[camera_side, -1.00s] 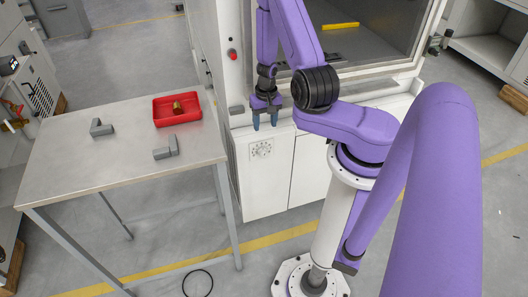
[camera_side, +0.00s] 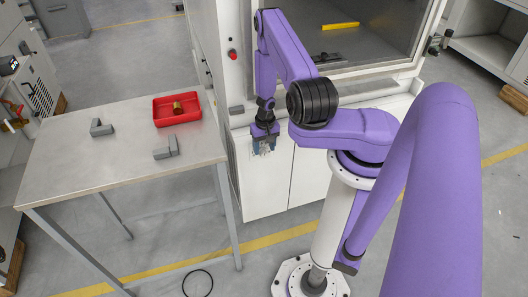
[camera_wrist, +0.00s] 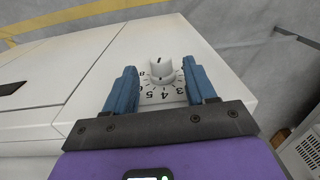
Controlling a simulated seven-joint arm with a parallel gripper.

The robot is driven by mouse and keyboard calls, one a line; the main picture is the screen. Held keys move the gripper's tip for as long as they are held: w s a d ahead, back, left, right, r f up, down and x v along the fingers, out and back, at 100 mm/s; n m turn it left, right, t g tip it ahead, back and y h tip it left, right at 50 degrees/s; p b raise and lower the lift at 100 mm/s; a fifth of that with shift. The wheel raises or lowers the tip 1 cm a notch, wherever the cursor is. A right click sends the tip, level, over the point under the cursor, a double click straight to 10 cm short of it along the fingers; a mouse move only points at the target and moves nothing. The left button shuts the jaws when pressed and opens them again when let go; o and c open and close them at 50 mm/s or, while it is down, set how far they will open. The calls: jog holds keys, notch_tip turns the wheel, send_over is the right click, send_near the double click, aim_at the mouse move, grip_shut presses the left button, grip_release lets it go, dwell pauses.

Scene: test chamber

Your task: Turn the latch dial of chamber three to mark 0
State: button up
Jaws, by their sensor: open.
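The latch dial (camera_wrist: 161,69) is a white round knob on the white front panel of the chamber (camera_side: 265,190). Its numbered scale is partly readable in the wrist view, with 3, 4 and 5 on the side toward my gripper. A short dark line on the knob points up in that view, away from these digits. My gripper (camera_side: 263,149) is open, its blue fingers (camera_wrist: 123,92) standing on either side of the knob, with gaps visible. In the side view my gripper covers the dial.
A metal table (camera_side: 75,175) at the left holds a red tray (camera_side: 160,122) with a brass-coloured part and two grey brackets. A red button (camera_side: 233,55) is on the chamber frame. A yellow bar (camera_side: 340,26) lies behind the chamber window.

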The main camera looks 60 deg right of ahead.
aim_at(262, 153)
jog(key=shift+f, duration=1.45)
jog(key=shift+c, duration=0.4)
grip_shut()
jog(key=shift+w+a+g+h, duration=0.15)
jog(key=shift+a+g+h, duration=0.05)
jog(key=shift+g+h, duration=0.2)
jog(key=shift+w+a+g+h, duration=0.1)
jog(key=shift+w+g+h, duration=0.2)
jog(key=shift+g+h, duration=0.25)
jog(key=shift+w+g+h, duration=0.15)
jog(key=shift+g+h, duration=0.2)
jog(key=shift+h, duration=0.1)
jog(key=shift+g+h, duration=0.3)
